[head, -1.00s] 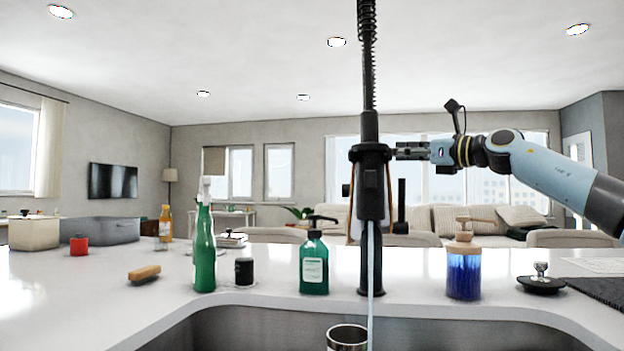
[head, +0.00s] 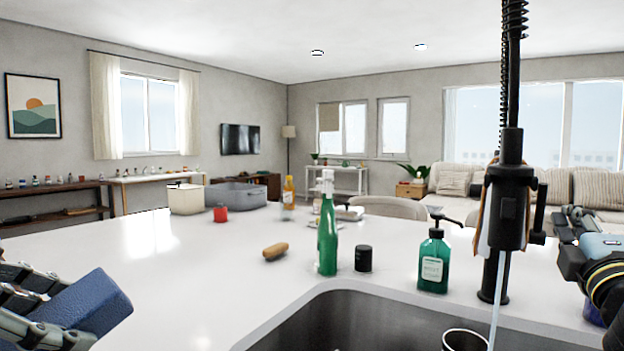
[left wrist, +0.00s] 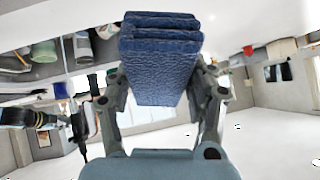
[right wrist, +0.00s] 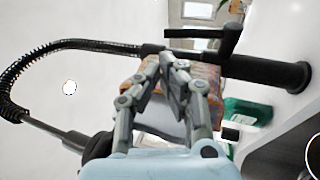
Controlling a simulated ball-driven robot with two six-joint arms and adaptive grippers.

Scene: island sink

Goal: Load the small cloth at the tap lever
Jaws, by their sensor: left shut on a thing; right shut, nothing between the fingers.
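The black tap (head: 509,190) stands at the sink's back edge with water running down; its upright lever (head: 539,215) is on the right side. A brown-orange patterned, cloth-like piece with a white side (head: 483,230) shows behind the tap; it also shows behind my fingers in the right wrist view (right wrist: 207,76). My right gripper (head: 568,215) is shut and empty, close to the lever; I cannot tell whether it touches. In the right wrist view its fingertips (right wrist: 168,62) meet before the patterned piece. My left gripper (left wrist: 160,88) is shut on a folded blue cloth (left wrist: 160,62), at lower left in the head view (head: 85,312).

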